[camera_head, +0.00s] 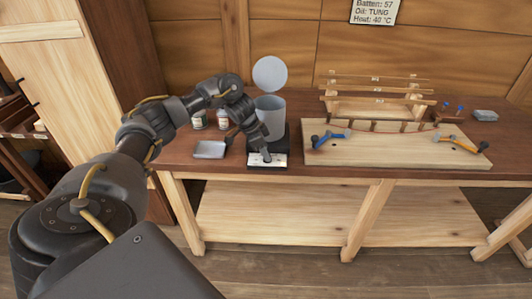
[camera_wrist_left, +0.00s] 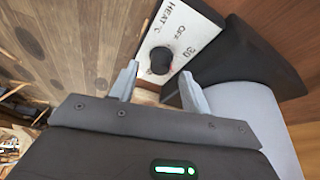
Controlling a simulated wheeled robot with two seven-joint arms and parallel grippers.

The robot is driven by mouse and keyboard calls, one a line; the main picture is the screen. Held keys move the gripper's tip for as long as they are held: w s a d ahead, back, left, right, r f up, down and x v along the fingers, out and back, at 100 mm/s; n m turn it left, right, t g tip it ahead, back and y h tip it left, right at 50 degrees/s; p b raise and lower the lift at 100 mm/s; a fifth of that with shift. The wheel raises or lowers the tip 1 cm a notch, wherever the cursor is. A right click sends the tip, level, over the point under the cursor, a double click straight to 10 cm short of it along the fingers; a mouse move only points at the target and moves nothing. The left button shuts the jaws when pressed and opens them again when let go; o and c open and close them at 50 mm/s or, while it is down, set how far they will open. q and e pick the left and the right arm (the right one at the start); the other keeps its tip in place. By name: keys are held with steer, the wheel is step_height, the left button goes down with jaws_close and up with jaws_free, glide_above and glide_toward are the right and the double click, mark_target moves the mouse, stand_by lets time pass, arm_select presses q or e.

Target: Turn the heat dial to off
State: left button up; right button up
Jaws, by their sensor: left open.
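The heat dial (camera_wrist_left: 160,60) is a small dark round knob on a white panel (camera_wrist_left: 187,30) printed "HEAT °C", "OFF" and "30". In the head view the panel (camera_head: 280,160) is on the front of a black heater base (camera_head: 281,142), and the dial is hidden behind my gripper. My left gripper (camera_head: 266,157) is open at the panel. In the wrist view its fingertips (camera_wrist_left: 158,71) appear on either side of the dial, with gaps. I cannot tell whether they reach down around it. Where the dial points is unclear. My right gripper is not in view.
A grey cylinder (camera_head: 270,108) stands on the base, with a round lid (camera_head: 270,73) raised above it. A grey tray (camera_head: 210,149) and small cans (camera_head: 199,120) lie left. A pale board (camera_head: 390,156) with blue and orange clamps lies right. A wall sign reads "Heat: 40 °C".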

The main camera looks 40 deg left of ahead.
arm_select(q)
steer(key=shift+x, duration=0.85)
steer(key=shift+c, duration=0.2)
